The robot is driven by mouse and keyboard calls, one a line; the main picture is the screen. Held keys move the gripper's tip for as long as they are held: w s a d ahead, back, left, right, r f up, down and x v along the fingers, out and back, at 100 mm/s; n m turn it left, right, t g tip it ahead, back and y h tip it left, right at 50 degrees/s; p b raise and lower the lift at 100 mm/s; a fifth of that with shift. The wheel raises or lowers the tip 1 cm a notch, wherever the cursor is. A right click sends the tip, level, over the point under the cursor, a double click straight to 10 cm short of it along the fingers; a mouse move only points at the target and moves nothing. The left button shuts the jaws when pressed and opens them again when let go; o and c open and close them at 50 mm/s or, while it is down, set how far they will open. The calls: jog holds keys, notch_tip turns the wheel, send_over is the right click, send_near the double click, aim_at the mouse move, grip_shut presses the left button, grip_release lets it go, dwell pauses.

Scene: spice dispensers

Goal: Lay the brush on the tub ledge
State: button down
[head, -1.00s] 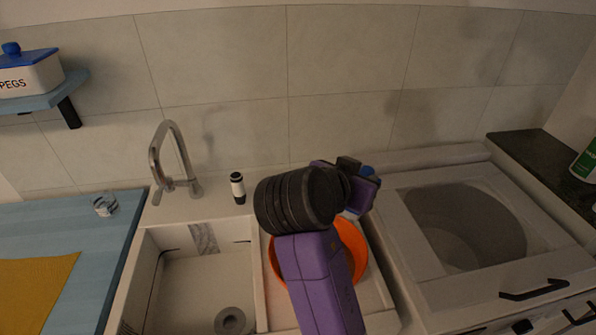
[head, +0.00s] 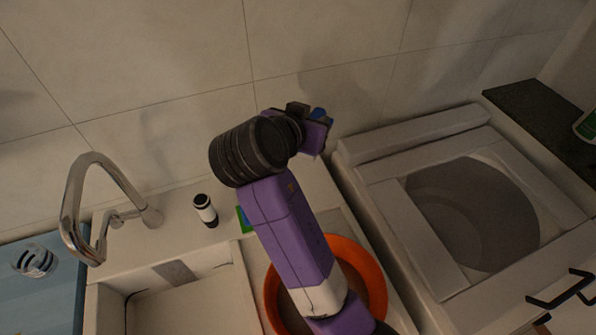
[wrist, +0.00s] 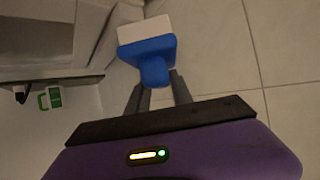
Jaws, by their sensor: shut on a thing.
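My gripper (wrist: 158,84) is shut on the brush (wrist: 153,57), which has a blue handle and a white bristle block pointing away from the jaws. In the head view, my gripper shows partly behind my dark wrist, and only a bit of the brush's blue (head: 319,113) is visible. It is held up in front of the tiled wall, apart from any surface as far as I can tell. The pale ledge (head: 175,212) runs behind the white sink basin, along the wall. My arm hides part of it.
A black-and-white bottle (head: 205,211) and a green-and-blue item (head: 243,219) stand on the ledge. A chrome tap (head: 75,205) is at left. An orange bowl (head: 376,272) sits beneath my arm. A top-loading washer (head: 395,218) is at right.

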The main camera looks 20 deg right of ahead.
notch_tip(320, 180, down, 17)
jog(key=shift+p, duration=1)
jog(key=shift+f, duration=0.15)
jog(key=c, duration=1.1)
grip_release()
jog(key=shift+r, duration=0.2)
jog(key=shift+s+a+r, duration=0.2)
jog(key=shift+a+r, duration=0.05)
jog(key=p+v, duration=0.4)
jog(key=v, duration=0.7)
jog(key=shift+s+a+f, duration=0.1)
jog(key=shift+s, duration=0.1)
